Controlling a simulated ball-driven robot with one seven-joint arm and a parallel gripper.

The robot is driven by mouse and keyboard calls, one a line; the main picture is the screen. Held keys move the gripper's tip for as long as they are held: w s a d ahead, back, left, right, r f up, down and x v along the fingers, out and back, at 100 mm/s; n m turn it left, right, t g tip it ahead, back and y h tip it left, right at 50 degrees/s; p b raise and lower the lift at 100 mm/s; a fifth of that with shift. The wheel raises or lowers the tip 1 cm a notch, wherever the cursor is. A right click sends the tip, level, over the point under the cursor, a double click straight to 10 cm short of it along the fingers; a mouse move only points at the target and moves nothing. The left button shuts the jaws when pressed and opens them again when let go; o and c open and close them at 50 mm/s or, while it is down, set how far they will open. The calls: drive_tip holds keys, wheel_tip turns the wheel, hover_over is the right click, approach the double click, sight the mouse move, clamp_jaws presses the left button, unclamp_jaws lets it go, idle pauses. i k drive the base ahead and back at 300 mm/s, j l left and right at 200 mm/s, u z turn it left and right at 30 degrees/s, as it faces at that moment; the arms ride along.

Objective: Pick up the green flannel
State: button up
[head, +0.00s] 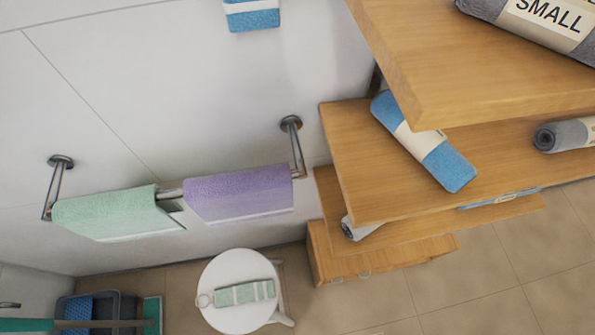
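Two green cloths are in the head view. A pale green towel (105,213) hangs folded over the wall rail at the left. A small green-and-white striped cloth (245,292) lies flat on a round white stool (232,267), with a ring-like loop at its left end. I cannot tell for sure from looks alone which of them is the green flannel. My gripper is not in view, and neither cloth is seen being held.
A purple towel (238,192) hangs beside the green one. A wooden shelf unit (350,150) with rolled towels, one blue (423,143), stands at the right. A dark tray (115,305) and a teal-handled tool (152,313) are at the lower left. Tiled floor is clear at lower right.

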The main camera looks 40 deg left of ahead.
sight(233, 295)
drive_tip(key=k+l+u, duration=0.1)
drive_tip(key=u, duration=0.3)
drive_tip(key=k+u, duration=0.15)
drive_tip(key=u, duration=0.25)
drive_tip(key=k+u, duration=0.15)
drive_tip(key=u, duration=0.25)
drive_tip(key=k+j, duration=0.15)
drive_tip(key=k, duration=0.35)
drive_tip(key=k+j, duration=0.15)
drive_tip(key=k, duration=0.35)
drive_tip(key=i+j, duration=0.1)
drive_tip(key=i, duration=0.4)
drive_tip(key=i+j+z, duration=0.1)
drive_tip(key=i, duration=0.45)
